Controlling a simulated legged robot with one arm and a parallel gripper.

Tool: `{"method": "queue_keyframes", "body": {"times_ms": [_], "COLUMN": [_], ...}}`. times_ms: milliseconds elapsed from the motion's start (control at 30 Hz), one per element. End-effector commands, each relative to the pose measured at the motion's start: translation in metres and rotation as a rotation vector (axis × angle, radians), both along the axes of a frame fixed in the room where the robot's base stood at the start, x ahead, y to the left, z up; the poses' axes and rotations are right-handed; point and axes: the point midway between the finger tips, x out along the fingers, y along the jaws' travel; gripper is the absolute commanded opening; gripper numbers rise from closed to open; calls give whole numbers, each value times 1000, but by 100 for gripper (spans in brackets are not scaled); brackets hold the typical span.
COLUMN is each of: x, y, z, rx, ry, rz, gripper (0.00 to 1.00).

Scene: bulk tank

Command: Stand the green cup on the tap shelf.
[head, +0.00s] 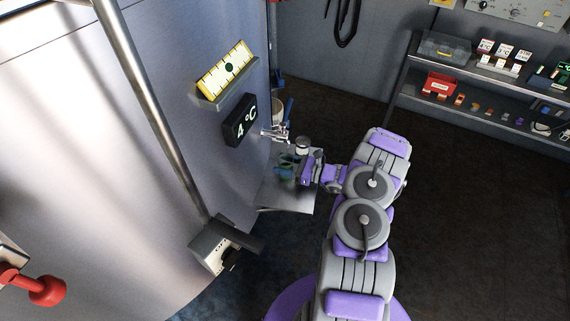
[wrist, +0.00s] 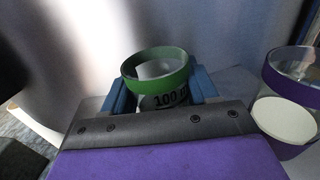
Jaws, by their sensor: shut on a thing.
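The green cup (wrist: 158,72) is a clear cup with a green rim and the marking "100" on its side. It sits between the two blue fingers of my gripper (wrist: 158,88), which is shut on it. In the head view the green cup (head: 285,171) is small and partly hidden by my gripper (head: 289,168). It is over the tap shelf (head: 290,201), a grey plate on the tank wall below the metal tap (head: 276,133). The cup looks upright; its base is hidden, so I cannot tell whether it touches the shelf.
A purple-rimmed clear cup (wrist: 295,68) with something pale in it stands close to the right of my gripper. The tank wall carries a 4 °C display (head: 240,121) and a yellow gauge (head: 226,69). A grey box (head: 216,245) is lower left; stocked shelves (head: 490,72) are far right.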

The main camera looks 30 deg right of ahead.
Motion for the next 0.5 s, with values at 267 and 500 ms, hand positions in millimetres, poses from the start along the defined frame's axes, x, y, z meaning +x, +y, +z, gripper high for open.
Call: {"method": "queue_keyframes", "body": {"times_ms": [267, 500], "x": [0, 0], "y": [-6, -3], "z": [-3, -2], "rx": [6, 2], "ry": [1, -1], "rz": [-2, -1], "gripper": [80, 84]}}
